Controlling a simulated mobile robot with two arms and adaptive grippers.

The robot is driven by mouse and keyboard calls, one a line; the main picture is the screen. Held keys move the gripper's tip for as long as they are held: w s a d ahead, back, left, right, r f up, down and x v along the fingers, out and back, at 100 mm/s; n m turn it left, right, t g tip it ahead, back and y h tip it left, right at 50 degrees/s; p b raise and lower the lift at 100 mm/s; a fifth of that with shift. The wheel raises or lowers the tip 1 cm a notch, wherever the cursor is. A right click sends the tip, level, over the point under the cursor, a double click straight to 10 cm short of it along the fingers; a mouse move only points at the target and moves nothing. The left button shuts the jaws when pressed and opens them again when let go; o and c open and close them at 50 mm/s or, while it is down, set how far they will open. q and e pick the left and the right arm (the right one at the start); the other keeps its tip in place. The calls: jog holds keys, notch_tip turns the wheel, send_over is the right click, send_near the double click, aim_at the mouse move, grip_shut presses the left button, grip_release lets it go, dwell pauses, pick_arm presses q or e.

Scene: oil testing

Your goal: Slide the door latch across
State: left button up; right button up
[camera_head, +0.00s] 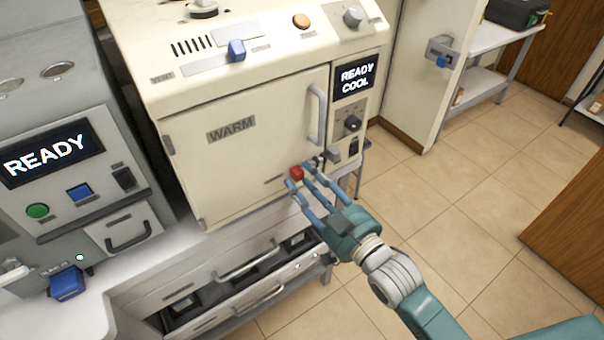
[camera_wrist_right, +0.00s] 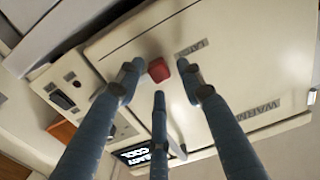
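The door latch has a red knob (camera_head: 296,173) low on the right side of the cream WARM door (camera_head: 245,135), which is shut. My right gripper (camera_head: 307,184) is at the knob with its blue fingers spread. In the right wrist view the red knob (camera_wrist_right: 159,70) lies between the tips of my right gripper (camera_wrist_right: 158,82), beside a LATCH label (camera_wrist_right: 192,48). The fingers are apart around it, and I cannot tell whether any touches it. My left gripper is not in view.
The vertical door handle (camera_head: 317,115) is above the latch. The READY COOL display (camera_head: 355,76) and a black knob (camera_head: 352,123) are to its right. Drawers (camera_head: 245,275) lie below. A grey machine (camera_head: 60,110) stands at left. Open tiled floor (camera_head: 450,200) is at right.

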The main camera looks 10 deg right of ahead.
jog(key=shift+x, duration=0.85)
jog(key=shift+d, duration=0.1)
grip_shut()
jog(key=d, duration=0.1)
jog(key=w+d, duration=0.1)
jog(key=d, duration=0.1)
jog(key=shift+w+d+r, duration=0.15)
jog(key=shift+w+d, duration=0.05)
jog(key=shift+w, duration=0.1)
grip_release()
jog(key=shift+s, duration=0.1)
